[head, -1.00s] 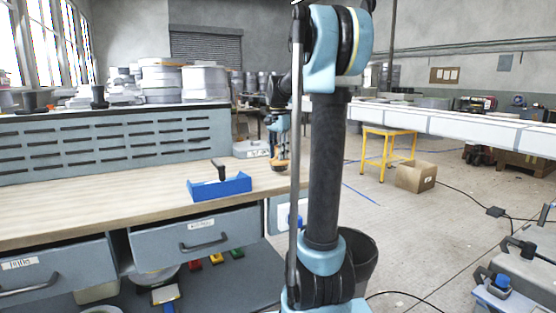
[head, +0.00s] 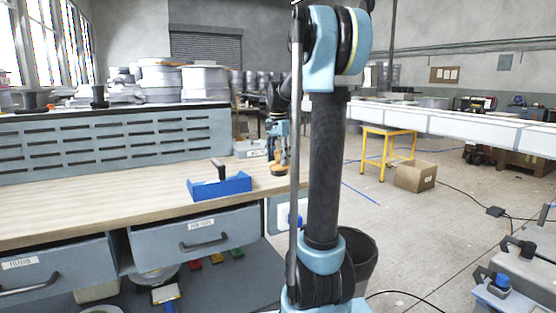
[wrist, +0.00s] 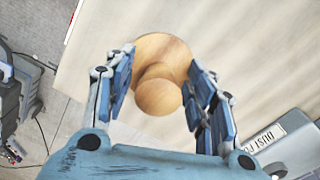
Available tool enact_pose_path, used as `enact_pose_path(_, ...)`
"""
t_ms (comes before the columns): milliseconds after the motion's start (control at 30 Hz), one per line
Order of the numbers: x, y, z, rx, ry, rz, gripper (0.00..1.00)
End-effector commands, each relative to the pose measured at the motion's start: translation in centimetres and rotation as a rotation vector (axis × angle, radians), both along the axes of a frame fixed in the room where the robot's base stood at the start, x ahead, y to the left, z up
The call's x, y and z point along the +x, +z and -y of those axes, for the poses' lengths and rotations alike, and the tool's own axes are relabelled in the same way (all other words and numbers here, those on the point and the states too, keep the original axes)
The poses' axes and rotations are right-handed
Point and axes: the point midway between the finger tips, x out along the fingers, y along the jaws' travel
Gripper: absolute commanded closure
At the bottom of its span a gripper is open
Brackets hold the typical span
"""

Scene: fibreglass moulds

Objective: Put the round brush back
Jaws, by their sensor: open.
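The round brush (wrist: 158,80) has a pale wooden round body with a ball-shaped knob, seen from above in the wrist view. It stands on the wooden bench top near its right end, and in the head view it (head: 278,170) shows small and orange-brown beside my arm. My gripper (wrist: 161,88) is open, with one finger on each side of the knob. I cannot tell whether either finger touches it. In the head view my gripper (head: 278,150) is just above the brush, partly behind my arm link. The brush's underside is hidden.
A blue open tray (head: 225,187) with a black-handled item stands on the bench left of the brush. Bare bench top (head: 110,190) lies left of the tray.

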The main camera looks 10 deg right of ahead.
Motion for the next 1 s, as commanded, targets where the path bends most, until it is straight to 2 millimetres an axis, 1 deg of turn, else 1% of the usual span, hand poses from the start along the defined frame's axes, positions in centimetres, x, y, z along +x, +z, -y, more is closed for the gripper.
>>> enact_pose_path(167, 0.0, 1.7, 0.0, 0.0, 0.0, 0.0, 0.5)
enact_pose_path(500, 0.0, 7.8, 0.0, 0.0, 0.0, 0.0, 0.5)
enact_pose_path(700, 0.0, 10.6, 0.0, 0.0, 0.0, 0.0, 0.5)
enact_pose_path(833, 0.0, 11.6, 0.0, 0.0, 0.0, 0.0, 0.5)
enact_pose_path(1000, 0.0, 12.0, 0.0, 0.0, 0.0, 0.0, 0.5)
